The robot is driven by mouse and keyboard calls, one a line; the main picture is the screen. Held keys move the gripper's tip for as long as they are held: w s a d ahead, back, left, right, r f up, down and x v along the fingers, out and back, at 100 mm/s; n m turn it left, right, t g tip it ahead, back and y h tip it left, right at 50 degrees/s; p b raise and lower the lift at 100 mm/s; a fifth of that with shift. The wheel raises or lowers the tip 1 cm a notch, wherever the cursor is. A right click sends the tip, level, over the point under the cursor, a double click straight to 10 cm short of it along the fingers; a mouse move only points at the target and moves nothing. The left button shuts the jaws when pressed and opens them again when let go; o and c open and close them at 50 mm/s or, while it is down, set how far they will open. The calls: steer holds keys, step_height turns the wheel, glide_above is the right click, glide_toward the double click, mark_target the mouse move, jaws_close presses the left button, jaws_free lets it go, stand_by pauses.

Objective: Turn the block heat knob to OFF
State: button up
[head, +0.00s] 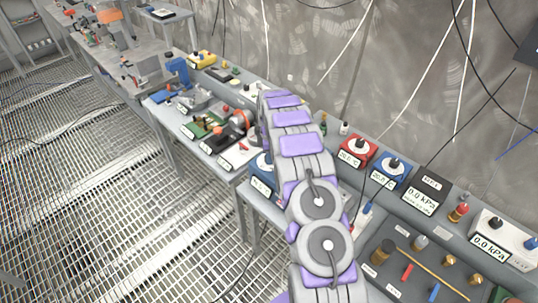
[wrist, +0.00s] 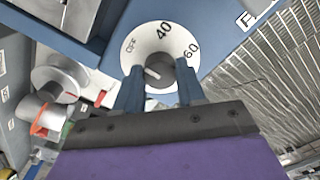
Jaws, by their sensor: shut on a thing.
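The block heat knob (wrist: 158,69) is a dark round knob on a white dial (wrist: 170,40) marked OFF, 40 and 60, set in a blue panel (wrist: 215,22). A short pale mark on the knob lies on its left side; I cannot tell exactly which setting it points at. My gripper (wrist: 158,80) is shut on the knob, one finger on each side of it. The lower part of the dial is hidden by the fingers. In the head view my arm hides the gripper and the knob; a blue box (head: 262,175) shows partly behind the arm.
In the wrist view, grey cylindrical parts with red pieces (wrist: 48,117) stand left of the fingers. In the head view, a red box (head: 357,150) and another blue box (head: 392,170) with dials stand on the bench to the right. Grated floor (head: 110,200) lies open on the left.

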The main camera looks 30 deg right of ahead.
steer(key=shift+w+d+r, duration=0.1)
steer(key=shift+w+r, duration=0.05)
steer(key=shift+r, duration=0.05)
steer(key=o, duration=1)
steer(key=shift+f, duration=0.15)
steer(key=shift+o, duration=0.2)
step_height(320, 180, up, 17)
